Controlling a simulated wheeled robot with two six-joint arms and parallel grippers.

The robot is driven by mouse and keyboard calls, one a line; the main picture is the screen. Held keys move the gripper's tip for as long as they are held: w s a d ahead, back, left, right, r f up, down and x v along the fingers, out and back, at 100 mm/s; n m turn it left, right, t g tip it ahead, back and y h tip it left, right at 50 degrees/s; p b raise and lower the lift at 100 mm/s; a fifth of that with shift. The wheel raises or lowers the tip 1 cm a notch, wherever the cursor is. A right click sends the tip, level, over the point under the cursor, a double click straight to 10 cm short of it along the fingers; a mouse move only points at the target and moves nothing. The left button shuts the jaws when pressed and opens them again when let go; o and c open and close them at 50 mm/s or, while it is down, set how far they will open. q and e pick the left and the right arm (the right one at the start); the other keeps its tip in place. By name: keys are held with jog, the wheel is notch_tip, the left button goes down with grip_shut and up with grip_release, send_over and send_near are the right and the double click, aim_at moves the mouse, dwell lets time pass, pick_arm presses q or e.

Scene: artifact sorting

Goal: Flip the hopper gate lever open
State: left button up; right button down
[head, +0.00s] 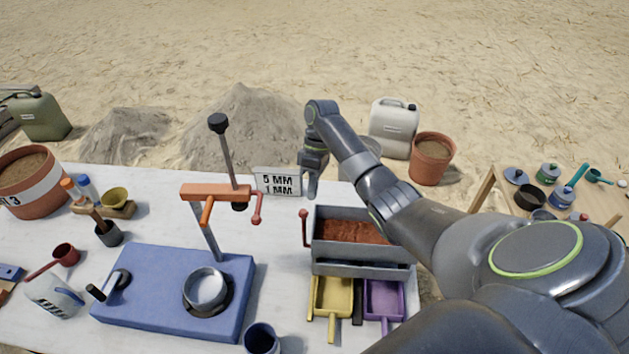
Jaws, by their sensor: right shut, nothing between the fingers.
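The hopper is a grey metal box (358,268) with reddish soil (348,232) inside, on the right part of the white table. A red lever (304,228) with a knob on top stands upright at the hopper's left side; I take it as the gate lever. My right gripper (313,192) points down above and behind the lever, apart from it in the picture. It is shut and empty. My right arm covers the hopper's right back corner. My left gripper is out of view.
A yellow scoop tray (331,296) and a purple one (384,300) sit below the hopper. A sign (278,184) reading 5 MM and 1 MM stands behind it. A blue-based press (172,285) with red handles stands left. The white table (150,225) is bare between items.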

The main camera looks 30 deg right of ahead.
jog(key=s+a+p, duration=0.1)
jog(key=s+a+f+p, duration=0.2)
jog(key=shift+s+a, duration=0.1)
jog(key=shift+a, duration=0.2)
dwell(0.4)
